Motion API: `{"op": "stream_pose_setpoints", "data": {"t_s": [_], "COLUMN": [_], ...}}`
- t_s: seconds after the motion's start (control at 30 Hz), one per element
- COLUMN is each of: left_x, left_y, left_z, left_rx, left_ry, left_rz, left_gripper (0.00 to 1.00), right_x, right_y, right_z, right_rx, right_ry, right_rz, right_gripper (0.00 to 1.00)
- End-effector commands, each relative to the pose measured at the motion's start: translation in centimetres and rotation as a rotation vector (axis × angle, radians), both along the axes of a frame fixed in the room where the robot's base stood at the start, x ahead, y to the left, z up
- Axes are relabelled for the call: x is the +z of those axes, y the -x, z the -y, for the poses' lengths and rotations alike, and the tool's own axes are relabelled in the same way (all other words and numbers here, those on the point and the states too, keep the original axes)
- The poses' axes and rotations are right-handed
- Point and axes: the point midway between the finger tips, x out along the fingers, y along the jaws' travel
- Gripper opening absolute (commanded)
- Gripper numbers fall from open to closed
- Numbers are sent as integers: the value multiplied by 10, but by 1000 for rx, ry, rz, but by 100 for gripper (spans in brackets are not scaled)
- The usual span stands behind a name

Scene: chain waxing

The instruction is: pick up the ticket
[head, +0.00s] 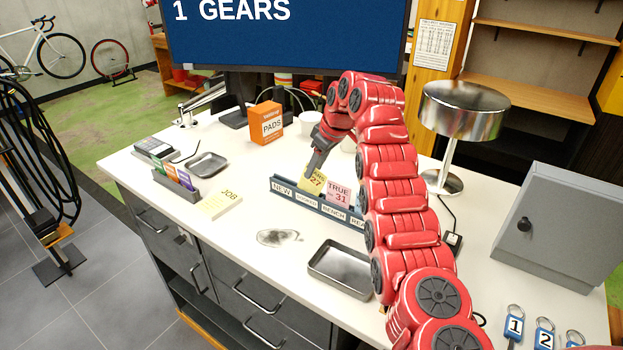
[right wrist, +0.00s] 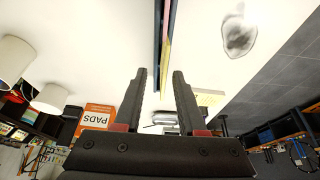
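My right gripper (head: 311,172) is at the top of the yellow ticket in the head view. In the right wrist view the right gripper (right wrist: 160,71) is open, its two fingers apart with nothing between their tips. The rack (right wrist: 172,25) and the yellow ticket (right wrist: 166,45) show edge-on just beyond the fingertips. My red arm hides the rack's right end. My left gripper is out of view.
A JOB pad (head: 220,204), a dark smudge (head: 279,237) and an empty metal tray (head: 340,270) lie on the white counter. An orange PADS box (head: 267,124) stands behind the rack. A chrome lamp (head: 463,110) and a grey cabinet (head: 560,225) stand at right.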

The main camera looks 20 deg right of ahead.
Motion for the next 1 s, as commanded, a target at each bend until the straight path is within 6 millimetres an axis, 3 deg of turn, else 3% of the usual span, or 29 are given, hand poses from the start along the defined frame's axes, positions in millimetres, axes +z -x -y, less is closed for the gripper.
{"op": "stream_pose_setpoints", "data": {"t_s": [0.17,0.37,0.5,0.63,0.8,1.0], "left_x": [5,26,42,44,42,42], "left_y": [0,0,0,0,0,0], "left_z": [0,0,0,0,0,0], "left_rx": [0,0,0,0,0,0], "left_ry": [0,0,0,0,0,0], "left_rz": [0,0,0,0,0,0], "left_gripper": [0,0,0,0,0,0], "right_x": [-5,-17,-38,-50,-51,-51], "right_y": [-2,-6,-10,-15,-15,-15], "right_z": [-2,-8,-14,-16,-15,-15], "right_rx": [0,1,0,0,-1,0], "right_ry": [0,0,0,2,3,2], "right_rz": [0,0,-5,1,3,3], "right_gripper": [40,40,40,40,40,4]}}
